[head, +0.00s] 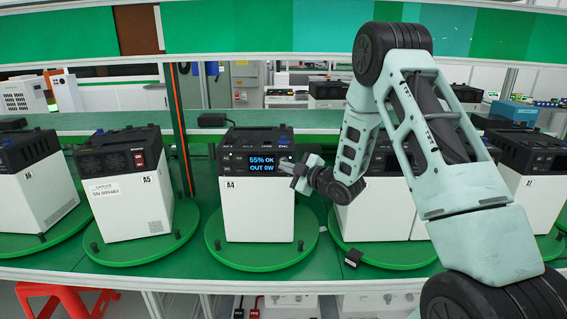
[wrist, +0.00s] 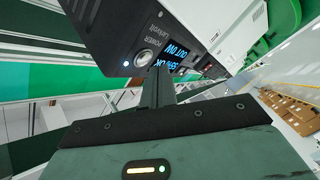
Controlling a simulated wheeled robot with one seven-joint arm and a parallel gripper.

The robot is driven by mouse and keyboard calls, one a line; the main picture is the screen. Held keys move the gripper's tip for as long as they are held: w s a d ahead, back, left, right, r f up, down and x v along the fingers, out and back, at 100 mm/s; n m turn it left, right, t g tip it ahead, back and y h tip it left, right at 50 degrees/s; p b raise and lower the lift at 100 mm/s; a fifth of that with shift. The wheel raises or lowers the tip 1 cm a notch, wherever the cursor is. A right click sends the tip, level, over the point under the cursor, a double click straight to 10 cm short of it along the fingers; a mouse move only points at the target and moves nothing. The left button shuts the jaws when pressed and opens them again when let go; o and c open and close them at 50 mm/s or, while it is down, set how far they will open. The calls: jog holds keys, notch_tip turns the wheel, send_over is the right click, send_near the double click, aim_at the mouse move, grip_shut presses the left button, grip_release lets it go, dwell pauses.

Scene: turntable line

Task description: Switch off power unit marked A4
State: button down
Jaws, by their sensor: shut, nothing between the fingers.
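The power unit marked A4 (head: 258,212) stands upright on a green turntable (head: 262,262), white below and black on top. In the wrist view, the lit display (wrist: 172,62) appears rotated, beside a round button (wrist: 146,57) labelled POWER and a small glowing light (wrist: 125,64). My gripper (head: 286,166) is shut and empty at the right of A4's front panel. In the wrist view its fingertips (wrist: 160,78) are close to the panel; I cannot tell whether they touch.
Unit A5 (head: 130,208) stands on its own turntable to the left, and another unit (head: 40,190) further left. Other units stand to the right, partly hidden by my arm. A green beam (head: 250,27) crosses above. A thin post (head: 180,125) rises behind, between A5 and A4.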

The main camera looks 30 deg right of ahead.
jog(key=shift+w, duration=0.1)
jog(key=shift+w+d+b, duration=0.2)
jog(key=shift+w+b, duration=0.05)
jog(key=shift+b, duration=0.05)
jog(key=shift+w+d+b, duration=0.2)
jog(key=shift+w+b, duration=0.05)
jog(key=shift+b, duration=0.05)
dwell(0.5)
jog(key=shift+s+a, duration=0.1)
jog(key=shift+s, duration=0.05)
dwell(0.3)
jog(key=shift+s+a+b, duration=0.35)
jog(key=shift+s+b, duration=0.05)
jog(key=shift+s, duration=0.1)
jog(key=s+a+b, duration=0.1)
jog(key=s, duration=0.1)
jog(key=s+a+b, duration=0.1)
jog(key=s, duration=0.1)
jog(key=shift+a, duration=0.4)
dwell(0.7)
